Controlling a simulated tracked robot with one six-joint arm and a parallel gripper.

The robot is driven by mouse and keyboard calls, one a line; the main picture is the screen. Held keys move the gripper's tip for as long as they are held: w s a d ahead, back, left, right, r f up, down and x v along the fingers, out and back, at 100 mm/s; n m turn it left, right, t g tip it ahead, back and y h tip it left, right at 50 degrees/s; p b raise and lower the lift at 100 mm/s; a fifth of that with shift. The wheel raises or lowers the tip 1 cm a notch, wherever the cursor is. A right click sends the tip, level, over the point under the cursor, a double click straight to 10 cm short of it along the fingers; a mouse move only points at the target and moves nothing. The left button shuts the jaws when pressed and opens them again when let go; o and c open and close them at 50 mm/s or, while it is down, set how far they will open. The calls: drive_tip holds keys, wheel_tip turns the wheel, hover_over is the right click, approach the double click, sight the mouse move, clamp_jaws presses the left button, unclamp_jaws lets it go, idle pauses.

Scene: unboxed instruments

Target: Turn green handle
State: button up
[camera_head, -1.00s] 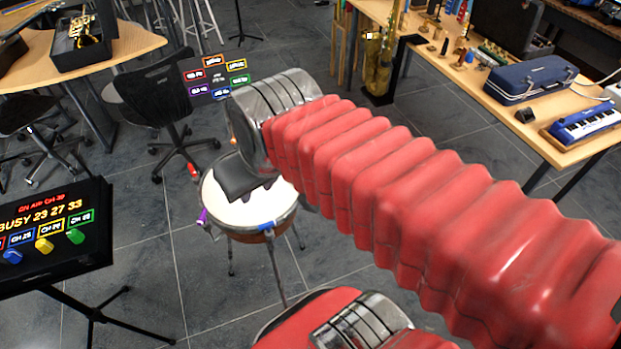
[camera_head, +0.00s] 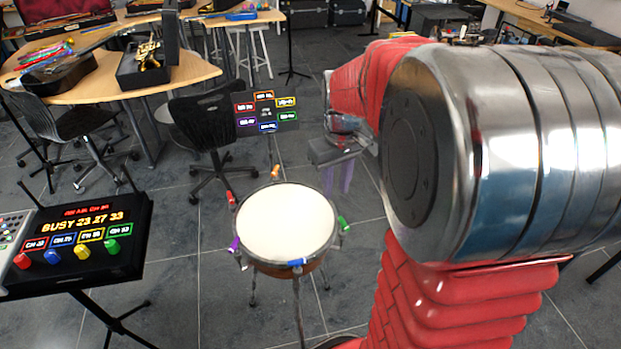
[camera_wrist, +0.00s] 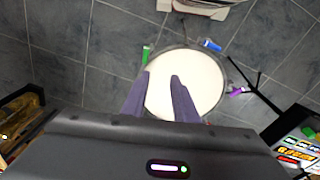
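A drum (camera_head: 288,223) with a white head stands on thin legs on the floor, coloured handles around its rim. Its green handle (camera_head: 343,223) is at the right side of the rim. In the wrist view the green handle (camera_wrist: 146,54) shows at the rim just beyond my left finger. My gripper (camera_head: 338,190) points down, right of and behind the drum in the head view. Its two purple fingers are apart with nothing between them; in the wrist view my gripper (camera_wrist: 159,79) overlaps the white drum head (camera_wrist: 190,85). The fingers appear apart from the green handle.
A black panel (camera_head: 100,230) with coloured knobs, one green, stands at left. A sign with coloured labels (camera_head: 266,112) stands behind the drum. Black chairs (camera_head: 205,110) and a wooden table (camera_head: 70,88) are at back left.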

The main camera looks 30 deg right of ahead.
hover_over(344, 222)
wheel_tip(344, 222, down, 4)
drive_tip(key=shift+r+g, duration=0.15)
drive_tip(key=shift+g, duration=0.25)
wheel_tip(344, 222, down, 14)
drive_tip(key=shift+s+r, duration=0.1)
idle(0.5)
clamp_jaws()
